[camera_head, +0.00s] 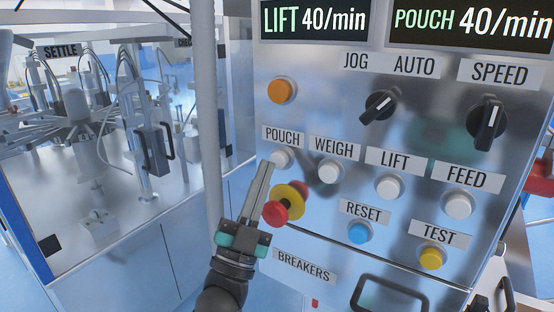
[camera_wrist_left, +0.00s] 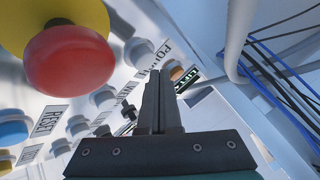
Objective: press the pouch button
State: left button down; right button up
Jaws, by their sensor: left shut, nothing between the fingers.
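The pouch button (camera_head: 283,158) is a white round button below the POUCH label (camera_head: 283,138) on the metal control panel. My left gripper (camera_head: 265,165) is shut and empty, its fingertips pointing up just left of and slightly below the pouch button. In the left wrist view the shut fingers (camera_wrist_left: 155,78) point toward the panel, with the pouch button (camera_wrist_left: 138,52) just beyond and left of the tips. I cannot tell whether the tips touch the panel; they do not cover the button. My right gripper is not in view.
A red emergency stop with a yellow collar (camera_head: 289,196) stands out right beside my left fingers; it looms large in the left wrist view (camera_wrist_left: 68,68). The weigh button (camera_head: 329,170) is to the right. A grey vertical post (camera_head: 208,110) stands to the left.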

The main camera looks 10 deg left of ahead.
pick_arm(q)
jog(key=s, duration=0.1)
jog(key=s+a+p, duration=0.1)
jog(key=s, duration=0.2)
jog(key=shift+s+a+p, duration=0.35)
jog(key=shift+p, duration=0.05)
dwell(0.6)
